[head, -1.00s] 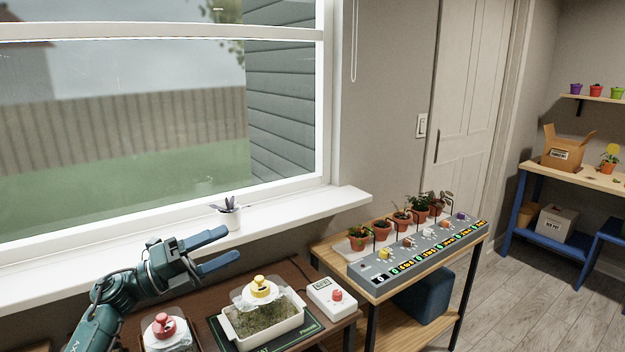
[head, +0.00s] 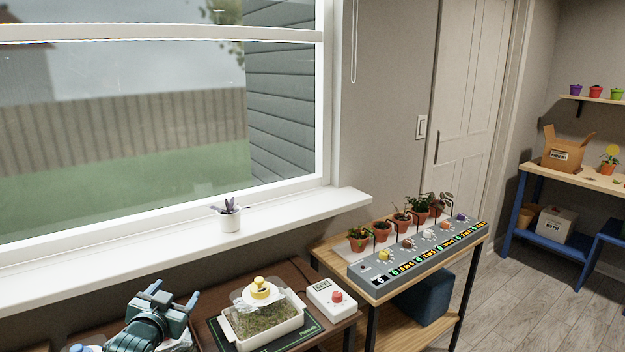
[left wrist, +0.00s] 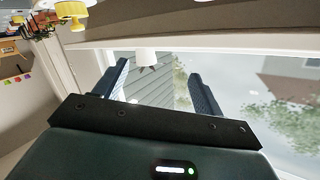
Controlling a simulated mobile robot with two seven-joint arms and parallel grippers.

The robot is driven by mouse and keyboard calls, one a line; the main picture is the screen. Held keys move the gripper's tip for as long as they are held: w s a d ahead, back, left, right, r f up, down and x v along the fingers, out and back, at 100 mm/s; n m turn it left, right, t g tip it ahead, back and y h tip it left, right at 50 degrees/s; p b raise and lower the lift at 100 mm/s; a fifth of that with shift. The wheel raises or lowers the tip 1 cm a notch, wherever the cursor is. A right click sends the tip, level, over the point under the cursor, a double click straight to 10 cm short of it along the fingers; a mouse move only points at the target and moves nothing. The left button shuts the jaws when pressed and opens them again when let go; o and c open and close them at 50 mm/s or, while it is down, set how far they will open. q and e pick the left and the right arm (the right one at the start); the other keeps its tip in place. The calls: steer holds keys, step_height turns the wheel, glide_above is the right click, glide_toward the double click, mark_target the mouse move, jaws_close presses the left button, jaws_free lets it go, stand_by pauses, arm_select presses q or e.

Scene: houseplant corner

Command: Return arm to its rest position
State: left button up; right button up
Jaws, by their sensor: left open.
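My left gripper (head: 174,293) is low in the head view, over the left part of the dark brown table (head: 290,273). Its two fingers are apart with nothing between them, and they point up and away from me. The left wrist view also shows the open, empty fingers (left wrist: 162,88), with the window and a white pot (left wrist: 146,57) beyond them. The gripper and arm cover most of a clear-covered tray on the table; its red knob is hidden. My right gripper is in neither view.
A potted plant (head: 230,216) stands on the white sill (head: 290,210). Several plants line a grey console (head: 420,255).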

arm_select(q)
steer(key=s+d+f+g+h, duration=0.1)
steer(key=s+d+f+g, duration=0.1)
steer(key=s+d+f, duration=0.45)
steer(key=s+d+f+g+h, duration=0.15)
steer(key=s+d+f, duration=0.25)
steer(key=s+f, duration=0.5)
steer(key=s+d+g, duration=0.1)
steer(key=s+d, duration=0.1)
steer(key=s, duration=0.7)
steer(key=s+d+f+h, duration=0.1)
steer(key=s+d, duration=0.2)
steer(key=s, duration=0.6)
steer(key=shift+s+d+g, duration=0.2)
steer(key=shift+d+g, duration=0.1)
steer(key=shift+g, duration=0.05)
steer(key=shift+f+h, duration=0.1)
steer(key=shift+h, duration=0.15)
